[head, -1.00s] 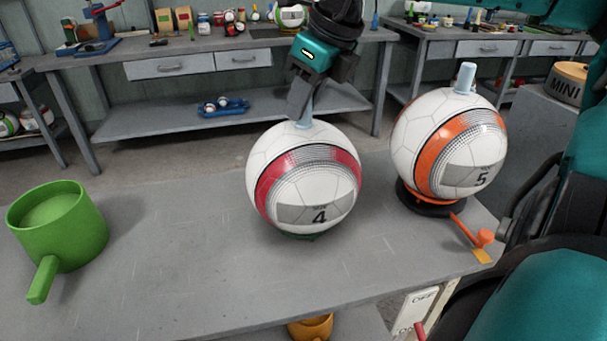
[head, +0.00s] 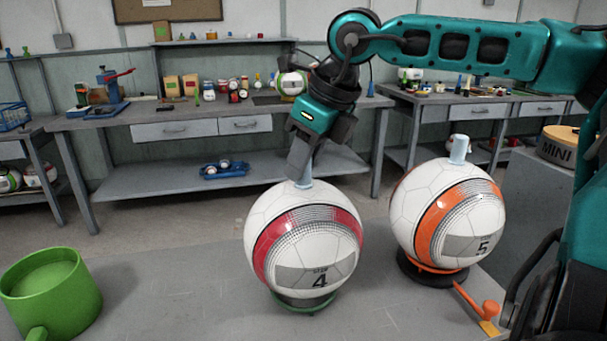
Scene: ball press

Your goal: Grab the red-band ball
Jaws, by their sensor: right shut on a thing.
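The red-band ball (head: 330,248) is white with a red band and a grey patch marked 4. It is in the middle of the head view, over a stand with a green ring (head: 303,308) on the front table. The ball appears slightly raised from the stand; the exact gap is hard to tell. My right gripper (head: 302,172) comes down from above and is shut on the pale peg (head: 304,183) on top of this ball. My left gripper is not in view.
An orange-band ball (head: 470,235) marked 5 sits close on the right, on a black base with an orange handle (head: 487,312). A green cup-shaped container (head: 52,297) stands at the left. The table (head: 190,290) between is clear. A workbench (head: 140,125) stands behind.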

